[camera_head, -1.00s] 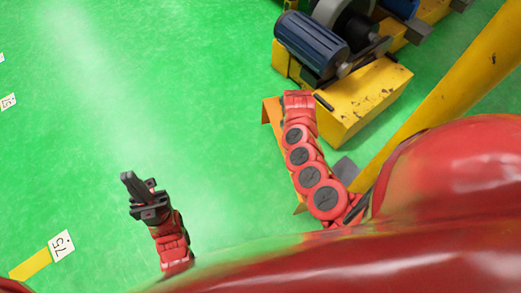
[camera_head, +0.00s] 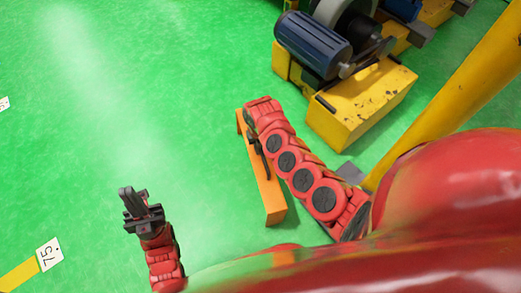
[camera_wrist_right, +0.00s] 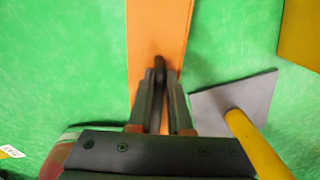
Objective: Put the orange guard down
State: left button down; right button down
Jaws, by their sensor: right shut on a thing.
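The orange guard (camera_head: 267,190) is a long, flat-sided orange piece to the left of my right arm in the head view, lying slanted in the picture. It fills the upper middle of the right wrist view (camera_wrist_right: 155,25). My right gripper (camera_head: 259,146) is mostly hidden by its own arm in the head view. In the right wrist view its fingers (camera_wrist_right: 160,85) are shut on the guard at a dark handle-like part. Whether the guard touches the floor is unclear. My left gripper (camera_head: 134,193) is over the floor at lower left, apart from the guard; its finger gap is unclear.
A yellow machine base (camera_head: 365,105) with a blue motor (camera_head: 312,45) stands at upper right. A yellow post (camera_head: 450,90) rises from a grey plate (camera_wrist_right: 235,100) to the right. Open green floor (camera_head: 130,90) lies to the left.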

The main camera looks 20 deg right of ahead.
jog(key=shift+r, duration=0.1)
jog(key=c, duration=0.8)
grip_release()
jog(key=shift+c, duration=0.2)
